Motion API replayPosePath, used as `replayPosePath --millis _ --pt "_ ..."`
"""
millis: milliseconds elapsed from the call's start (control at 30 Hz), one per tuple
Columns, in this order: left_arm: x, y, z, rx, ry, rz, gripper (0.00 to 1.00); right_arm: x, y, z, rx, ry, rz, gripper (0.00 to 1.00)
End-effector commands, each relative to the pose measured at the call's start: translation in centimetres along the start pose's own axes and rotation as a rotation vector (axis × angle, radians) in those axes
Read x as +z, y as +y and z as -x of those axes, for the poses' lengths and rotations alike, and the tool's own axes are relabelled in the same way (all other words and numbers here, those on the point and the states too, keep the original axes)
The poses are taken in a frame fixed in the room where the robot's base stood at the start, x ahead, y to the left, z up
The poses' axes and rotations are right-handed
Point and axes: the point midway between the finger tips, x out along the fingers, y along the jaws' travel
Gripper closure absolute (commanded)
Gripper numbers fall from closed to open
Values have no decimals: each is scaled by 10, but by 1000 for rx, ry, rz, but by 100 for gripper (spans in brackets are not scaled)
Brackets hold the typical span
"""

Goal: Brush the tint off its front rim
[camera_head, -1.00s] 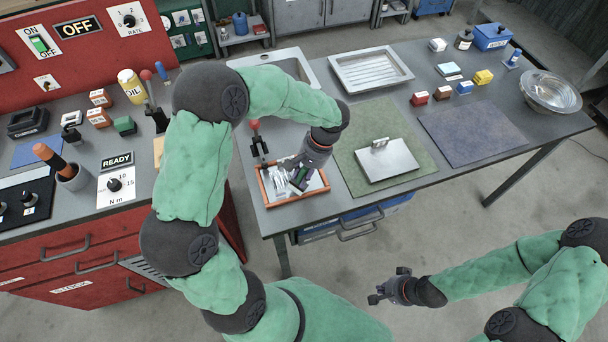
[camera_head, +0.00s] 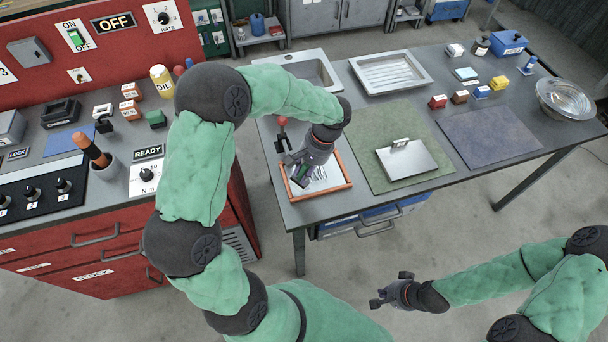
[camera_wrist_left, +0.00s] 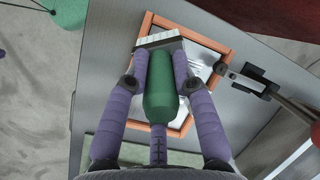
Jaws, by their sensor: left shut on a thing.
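My left gripper (camera_head: 301,176) is shut on a brush. The brush's green handle (camera_wrist_left: 160,88) lies between its fingers in the left wrist view, with pale bristles (camera_wrist_left: 160,40) beyond the fingertips. The bristles are over or at one rim of a shallow orange-framed tray (camera_head: 335,187); I cannot tell whether they touch. The tray's frame (camera_wrist_left: 214,50) shows in the left wrist view, with pale, shiny content inside, partly hidden by the gripper and brush. I cannot make out any tint on the rim. My right gripper (camera_head: 379,290) is open and empty, off the bench front.
A clamp with a red knob (camera_head: 282,121) stands at the tray's back left. A metal plate with a handle (camera_head: 408,160) lies on a green mat (camera_head: 372,128) to the right. A sink (camera_head: 310,68) is behind. The blue mat (camera_head: 490,137) is bare.

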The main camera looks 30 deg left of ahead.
Motion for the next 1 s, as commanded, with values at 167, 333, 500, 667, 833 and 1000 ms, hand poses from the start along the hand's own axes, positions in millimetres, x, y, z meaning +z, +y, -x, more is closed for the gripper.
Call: replayPosePath --millis 167,333,500,667,833,1000 --pt "4 -5 17 -1 -5 -3 100 1 -5 15 0 0 -1 100" --pt "5 -10 32 -1 -5 -3 100 1 -9 25 0 -1 0 100" --pt "7 -14 46 -1 -4 -3 100 2 -13 36 0 -1 -1 100" --pt "7 -16 53 -1 -4 -3 100 2 -14 40 0 -1 -1 100" --pt "7 -16 52 -1 -5 -4 100 2 -14 39 0 -1 -1 100" --pt "7 -16 52 -1 -5 -4 100 2 -14 39 0 -1 -1 100"
